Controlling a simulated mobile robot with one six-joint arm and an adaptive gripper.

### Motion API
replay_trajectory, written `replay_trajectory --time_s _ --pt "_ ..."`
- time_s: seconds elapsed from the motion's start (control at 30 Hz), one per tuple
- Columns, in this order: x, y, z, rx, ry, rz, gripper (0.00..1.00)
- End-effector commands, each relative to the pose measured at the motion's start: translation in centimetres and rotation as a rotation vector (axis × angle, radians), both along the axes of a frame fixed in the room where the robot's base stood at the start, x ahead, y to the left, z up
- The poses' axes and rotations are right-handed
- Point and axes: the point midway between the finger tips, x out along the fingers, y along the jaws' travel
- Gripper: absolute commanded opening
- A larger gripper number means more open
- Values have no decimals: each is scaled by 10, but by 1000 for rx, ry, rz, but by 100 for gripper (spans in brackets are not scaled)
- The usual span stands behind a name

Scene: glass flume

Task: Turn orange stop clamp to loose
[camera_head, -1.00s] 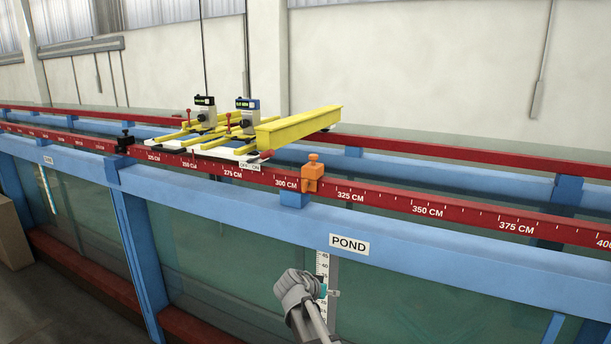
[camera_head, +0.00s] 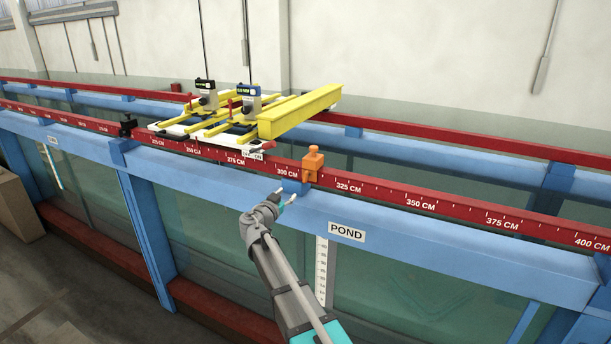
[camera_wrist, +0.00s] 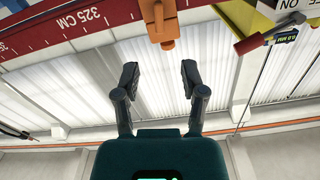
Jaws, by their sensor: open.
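The orange stop clamp (camera_head: 312,165) sits on the red graduated rail (camera_head: 390,196), between the 300 CM and 325 CM marks, with a knob on top. My gripper (camera_head: 286,196) is in front of the rail, lower and to the left of the clamp, apart from it. In the wrist view the clamp (camera_wrist: 163,22) shows at the top edge, beyond and between the open fingers of my gripper (camera_wrist: 160,80). Nothing is between the fingers.
A white carriage with yellow bars (camera_head: 212,128) and a yellow beam (camera_head: 300,110) stands on the rails left of the clamp. A black clamp (camera_head: 128,125) is further left. The blue flume beam (camera_head: 420,245) runs below the rail. A cardboard box (camera_head: 18,208) stands at far left.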

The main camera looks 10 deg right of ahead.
Motion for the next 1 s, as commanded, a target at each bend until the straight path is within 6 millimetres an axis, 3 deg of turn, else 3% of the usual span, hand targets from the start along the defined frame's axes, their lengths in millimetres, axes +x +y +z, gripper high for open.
replay_trajectory --time_s 0.47,1.0 --pt "8 -7 -1 0 2 -4 54" --pt "67 -49 -1 1 4 -4 54"
